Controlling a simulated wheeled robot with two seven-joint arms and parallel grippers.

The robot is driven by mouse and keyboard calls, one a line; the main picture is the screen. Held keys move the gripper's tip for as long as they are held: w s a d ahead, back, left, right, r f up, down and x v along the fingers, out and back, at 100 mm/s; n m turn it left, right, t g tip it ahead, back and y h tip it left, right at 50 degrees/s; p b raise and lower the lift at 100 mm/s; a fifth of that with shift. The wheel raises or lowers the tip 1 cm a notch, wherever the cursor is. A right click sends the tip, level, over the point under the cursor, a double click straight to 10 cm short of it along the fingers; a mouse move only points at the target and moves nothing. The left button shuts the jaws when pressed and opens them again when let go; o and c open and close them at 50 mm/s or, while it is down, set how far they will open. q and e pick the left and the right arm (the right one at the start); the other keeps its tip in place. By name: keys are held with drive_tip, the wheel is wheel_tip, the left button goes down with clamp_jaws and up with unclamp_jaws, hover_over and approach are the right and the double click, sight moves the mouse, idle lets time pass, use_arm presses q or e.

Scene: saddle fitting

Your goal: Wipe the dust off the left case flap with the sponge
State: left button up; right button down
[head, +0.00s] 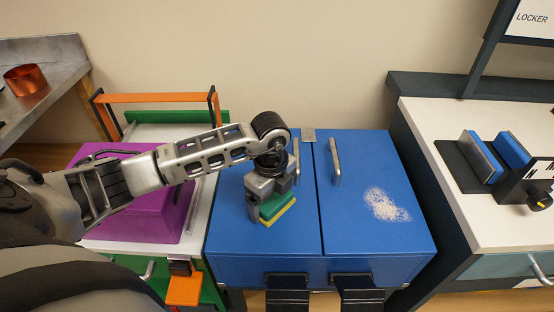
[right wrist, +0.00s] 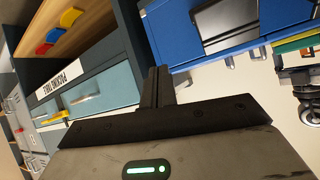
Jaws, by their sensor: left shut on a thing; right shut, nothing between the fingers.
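The blue case has a left flap (head: 235,230) and a right flap (head: 360,165), each with a silver handle. No dust shows on the visible part of the left flap; the area under the sponge and gripper is hidden. A patch of pale dust (head: 385,205) lies on the right flap. My right gripper (right wrist: 158,88) is shut and empty in the right wrist view, outside the head view.
A purple case (head: 140,215) with an orange handle bar behind it stands left of the blue case. A white-topped bench (head: 470,215) with a blue-jawed holder (head: 490,155) stands to the right. A copper bowl (head: 25,79) sits on the grey table at the far left.

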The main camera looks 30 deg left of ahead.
use_arm(q)
wheel_tip(320, 180, up, 4)
drive_tip(key=p, duration=0.3)
drive_tip(key=shift+r, duration=0.15)
wheel_tip(320, 180, up, 4)
drive_tip(key=p, duration=0.3)
drive_tip(key=shift+f, duration=0.2)
drive_tip(key=shift+r, duration=0.15)
use_arm(e)
drive_tip(key=shift+s+d+r+n+h, duration=0.1)
drive_tip(key=shift+d+r+n+h, duration=0.1)
drive_tip(key=shift+r, duration=0.35)
drive_tip(key=shift+s+d+r+n+h, duration=0.1)
drive_tip(key=shift+d+r+n, duration=0.1)
drive_tip(key=shift+r, duration=0.35)
